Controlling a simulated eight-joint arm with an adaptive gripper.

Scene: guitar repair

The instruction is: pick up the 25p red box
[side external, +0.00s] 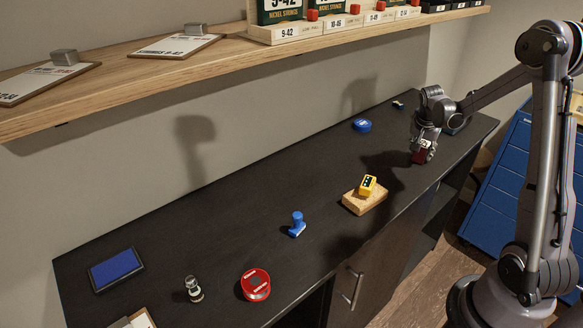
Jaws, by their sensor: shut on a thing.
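My gripper (423,146) is at the right part of the dark bench, pointing down with its jaws shut on a small dark red box (420,157). The box is at or just above the bench top; I cannot tell whether it touches. My fingers cover part of it, and no marking on it is readable.
The black bench (240,190) also bears a yellow box on a wooden block (364,201), a blue round tin (362,125), a blue stamp (297,224), a red round tin (255,285) and a blue ink pad (116,268). A wooden shelf (130,88) overhangs the back. The middle is mostly clear.

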